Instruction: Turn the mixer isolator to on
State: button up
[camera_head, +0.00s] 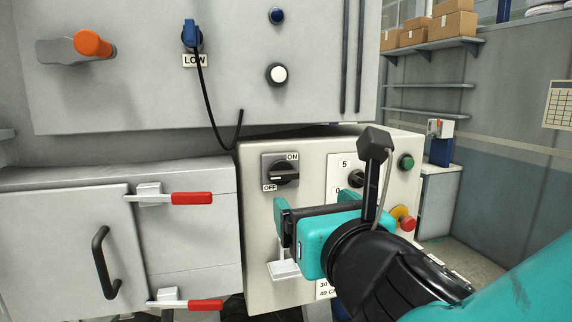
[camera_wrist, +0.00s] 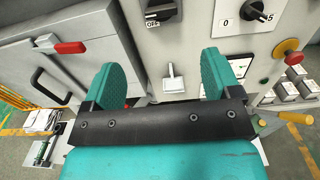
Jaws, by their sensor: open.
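The mixer isolator (camera_head: 285,172) is a black rotary knob on a grey plate, on the front of a pale cabinet. ON is printed at its upper right and OFF at its lower left. Its grip looks roughly level; I cannot tell which label it points at. The wrist view shows its lower part (camera_wrist: 160,10) at the top edge, with the OFF label beside it. My gripper (camera_head: 291,222) is open and empty, below the knob and in front of the cabinet. In the wrist view its two teal fingers (camera_wrist: 161,80) stand wide apart, below the knob and not touching it.
A 0-to-5 dial (camera_head: 356,178), a green button (camera_head: 406,161) and a red emergency button (camera_head: 407,223) sit right of the isolator. A small white lever (camera_head: 284,269) is below it. Red-handled latches (camera_head: 192,198) stick out at left. A black cable (camera_head: 206,100) hangs above.

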aim_at(285, 175)
jog(key=p+x, duration=0.5)
jog(key=x, duration=0.7)
jog(key=shift+w+r, duration=0.15)
jog(key=shift+w, duration=0.15)
jog(key=shift+w+a+f+p, duration=0.2)
jog(key=shift+w+p, duration=0.15)
jog(key=shift+w, duration=0.25)
jog(key=c, duration=0.9)
